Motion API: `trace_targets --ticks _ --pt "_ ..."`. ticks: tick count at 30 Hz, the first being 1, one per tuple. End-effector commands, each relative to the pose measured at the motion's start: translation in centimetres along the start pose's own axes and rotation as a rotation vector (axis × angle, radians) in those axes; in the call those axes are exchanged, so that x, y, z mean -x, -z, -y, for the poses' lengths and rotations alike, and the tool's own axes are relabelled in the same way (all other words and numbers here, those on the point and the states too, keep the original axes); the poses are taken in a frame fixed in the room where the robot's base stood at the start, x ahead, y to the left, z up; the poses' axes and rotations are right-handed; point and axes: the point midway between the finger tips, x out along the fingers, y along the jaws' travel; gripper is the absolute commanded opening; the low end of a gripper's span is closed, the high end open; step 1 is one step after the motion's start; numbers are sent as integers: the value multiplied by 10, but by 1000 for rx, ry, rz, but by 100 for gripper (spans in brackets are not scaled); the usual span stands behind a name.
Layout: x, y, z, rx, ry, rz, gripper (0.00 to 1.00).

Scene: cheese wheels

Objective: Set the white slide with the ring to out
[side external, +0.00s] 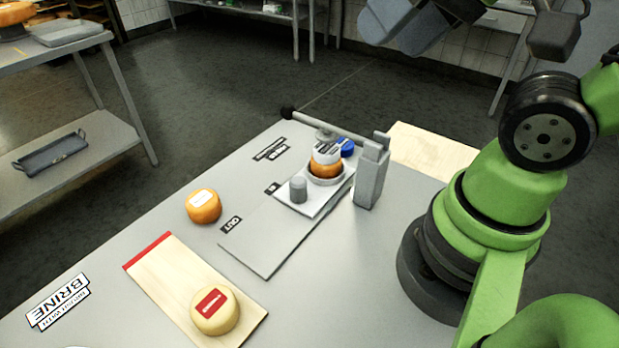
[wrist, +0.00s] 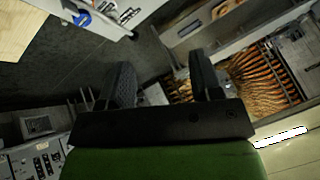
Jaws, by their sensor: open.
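The white slide (side external: 316,203) lies at the far end of a grey track (side external: 262,243) on the table. It carries a grey upright knob (side external: 298,189) at its near end and a ring (side external: 327,178) around an orange cheese (side external: 325,167) with a white top. An OUT label (side external: 231,225) lies beside the nearer part of the track; a smaller label (side external: 272,188), too small to read surely, lies beside the slide. My gripper (side external: 420,25) is high above and behind the table, away from the slide. Its fingers (wrist: 162,82) are apart and empty in the wrist view.
A lever (side external: 330,126) on a grey post (side external: 371,175) reaches over the ringed cheese. A blue object (side external: 347,147) sits behind it. An orange cheese (side external: 203,206) stands left; a yellow cheese (side external: 215,310) sits on a red-ended board (side external: 170,275). A pale board (side external: 430,150) lies at the back right.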

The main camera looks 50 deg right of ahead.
Motion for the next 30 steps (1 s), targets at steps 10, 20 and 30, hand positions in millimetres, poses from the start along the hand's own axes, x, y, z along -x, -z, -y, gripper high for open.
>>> trace_targets --ticks 10,20,30 --pt "-78 35 -2 43 -155 229 59" --pt "-186 27 -21 118 -287 454 59" --pt "-230 7 -35 152 -329 539 59"
